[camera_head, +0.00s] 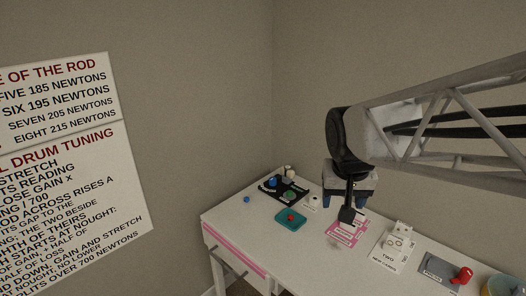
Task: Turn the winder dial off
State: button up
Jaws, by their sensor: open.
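My gripper (350,215) hangs from my arm over the white table, seen from the side, pointing down and apart from the small items around it. Its fingers are dark and nothing shows between them. No part is clearly readable as the winder dial. A black panel (271,187) at the table's far left carries a blue knob (272,183) and a green knob (288,194). A red knob-like piece (463,275) sits at a dark grey plate (436,266) at the right. Dial markings are too small to read.
A pink printed card (341,240) lies below my gripper. A white block (396,238) with a label stands to its right. Wall posters hang left.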

jog(key=w+a+f+m, duration=0.1)
jog(key=w+a, duration=0.1)
jog(key=w, duration=1.6)
jog(key=m+t+h, duration=0.1)
jog(key=m, duration=0.2)
send_over(273, 178)
jog(key=s+a, duration=0.1)
jog(key=s, duration=0.2)
notch_tip(273, 178, down, 28)
jog(key=shift+w+a+f, duration=0.1)
jog(key=shift+w+a, duration=0.1)
jog(key=shift+w, duration=0.05)
jog(key=shift+f, duration=0.1)
jog(key=shift+x, duration=3.75)
jog(key=shift+d, duration=0.15)
